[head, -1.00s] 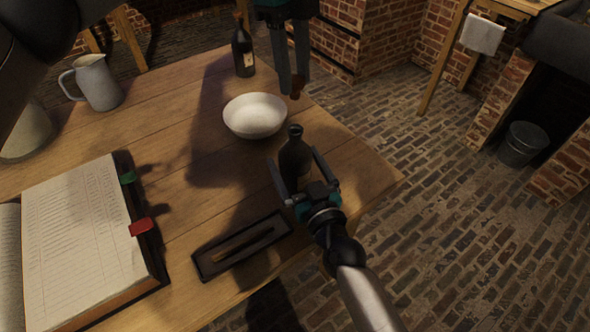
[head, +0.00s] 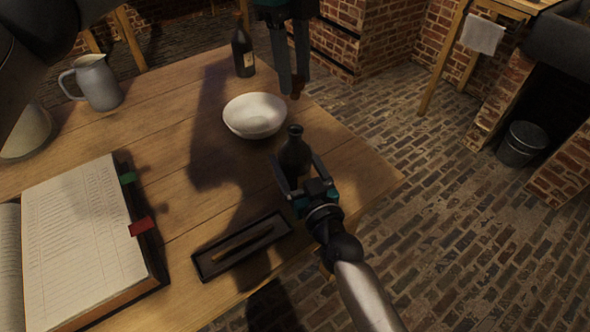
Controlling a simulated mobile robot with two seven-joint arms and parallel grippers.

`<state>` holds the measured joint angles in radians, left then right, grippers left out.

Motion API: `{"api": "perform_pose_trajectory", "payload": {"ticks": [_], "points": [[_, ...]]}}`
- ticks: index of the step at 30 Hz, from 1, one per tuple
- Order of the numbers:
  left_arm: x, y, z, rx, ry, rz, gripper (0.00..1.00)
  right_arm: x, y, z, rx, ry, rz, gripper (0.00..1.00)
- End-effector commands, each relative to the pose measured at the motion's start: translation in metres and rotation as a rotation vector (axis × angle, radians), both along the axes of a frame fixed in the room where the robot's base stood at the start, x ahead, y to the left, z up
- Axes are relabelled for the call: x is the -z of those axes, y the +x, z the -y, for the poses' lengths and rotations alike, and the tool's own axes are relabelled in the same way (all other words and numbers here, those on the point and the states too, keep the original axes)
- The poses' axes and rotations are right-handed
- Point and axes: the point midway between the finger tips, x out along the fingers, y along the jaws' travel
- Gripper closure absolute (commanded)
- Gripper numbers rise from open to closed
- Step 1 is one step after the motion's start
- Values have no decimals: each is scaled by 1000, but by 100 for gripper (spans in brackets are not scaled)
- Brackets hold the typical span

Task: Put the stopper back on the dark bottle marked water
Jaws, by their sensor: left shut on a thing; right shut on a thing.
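A dark bottle (head: 296,152) with an open neck stands upright near the table's right edge. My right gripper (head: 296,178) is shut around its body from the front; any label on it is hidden. My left gripper (head: 292,88) is above and behind the bottle, pointing down, shut on a small brown stopper (head: 297,89). The stopper is up and apart from the bottle's mouth. A second dark bottle (head: 243,52) with a pale label and a brown top stands at the back of the table.
A white bowl (head: 254,115) stands close behind and left of the held bottle. A dark tray (head: 205,268) with a stick-like item lies in front. An open book (head: 80,240), a grey jug (head: 97,82) and another vessel (head: 24,132) are at left. The table's right edge is close.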

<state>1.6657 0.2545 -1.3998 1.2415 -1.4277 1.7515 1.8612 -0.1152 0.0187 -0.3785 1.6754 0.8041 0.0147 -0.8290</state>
Motion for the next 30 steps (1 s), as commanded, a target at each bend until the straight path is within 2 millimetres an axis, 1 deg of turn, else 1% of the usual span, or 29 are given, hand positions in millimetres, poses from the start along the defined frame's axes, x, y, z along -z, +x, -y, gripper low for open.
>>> {"api": "perform_pose_trajectory", "payload": {"ticks": [1,2,10,17,19,23,27,30], "points": [[0,0,0,0,0,0,100,0,0,0,0,-1,-1,66],[0,0,0,0,0,0,100,0,0,0,0,-1,-1,70],[0,0,0,0,0,0,100,0,0,0,0,-1,-1,100],[1,0,0,0,0,0,100,0,0,0,0,-1,-1,100],[4,0,0,0,1,-1,100,0,0,0,0,-1,-1,100],[19,0,0,0,0,-3,100,1,0,0,0,-1,-1,100],[41,-1,0,0,0,-4,100,1,0,0,0,-1,-1,100],[50,-1,0,0,-2,-2,100,1,0,0,0,-1,-1,100]]}}
